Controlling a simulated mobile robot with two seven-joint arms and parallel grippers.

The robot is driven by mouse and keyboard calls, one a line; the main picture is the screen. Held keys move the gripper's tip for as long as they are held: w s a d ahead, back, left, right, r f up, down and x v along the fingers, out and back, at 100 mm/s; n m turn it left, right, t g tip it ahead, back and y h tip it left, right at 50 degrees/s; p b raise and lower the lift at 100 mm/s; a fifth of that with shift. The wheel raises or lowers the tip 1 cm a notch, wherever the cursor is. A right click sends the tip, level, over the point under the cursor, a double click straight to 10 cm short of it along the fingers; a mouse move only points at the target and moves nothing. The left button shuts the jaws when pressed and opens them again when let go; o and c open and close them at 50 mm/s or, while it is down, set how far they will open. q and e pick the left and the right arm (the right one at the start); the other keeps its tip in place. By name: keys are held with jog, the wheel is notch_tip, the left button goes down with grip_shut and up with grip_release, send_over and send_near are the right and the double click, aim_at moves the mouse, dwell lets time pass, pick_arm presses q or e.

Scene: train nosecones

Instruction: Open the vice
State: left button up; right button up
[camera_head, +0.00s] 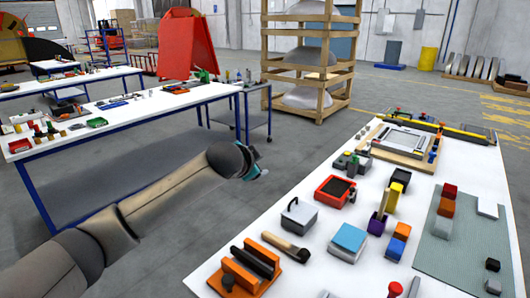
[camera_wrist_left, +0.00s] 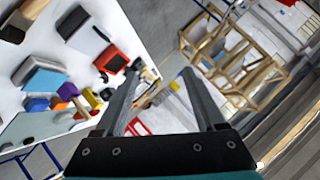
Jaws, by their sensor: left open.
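What looks like the vice (camera_head: 246,272) is an orange block with two upright parallel jaws, one dark, and a dark round knob at its left end. It stands at the near left corner of the white table in the head view. A gap shows between its jaws. I cannot make it out in the left wrist view. My left gripper (camera_head: 257,172) is in the air over the floor, left of the table and beyond the vice, clear of everything. In the left wrist view its two grey fingers (camera_wrist_left: 160,70) are apart with nothing between them. My right gripper is not in view.
A wooden-handled hammer (camera_head: 286,246) lies right beside the vice. A grey lidded box (camera_head: 299,215), a red tray (camera_head: 335,190) and a blue-topped block (camera_head: 348,242) stand behind and right of it. A second white table (camera_head: 150,115) is at the back left. The floor between the tables is clear.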

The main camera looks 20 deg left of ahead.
pick_arm(q)
jog(key=shift+w+d+r+m+t+h, duration=0.25)
jog(key=shift+w+d+r+t, duration=0.2)
jog(key=shift+r, duration=0.25)
jog(key=shift+w+d+r+m+t+h, duration=0.15)
jog(key=shift+w+d+r+m+t, duration=0.15)
jog(key=shift+r+t, duration=0.35)
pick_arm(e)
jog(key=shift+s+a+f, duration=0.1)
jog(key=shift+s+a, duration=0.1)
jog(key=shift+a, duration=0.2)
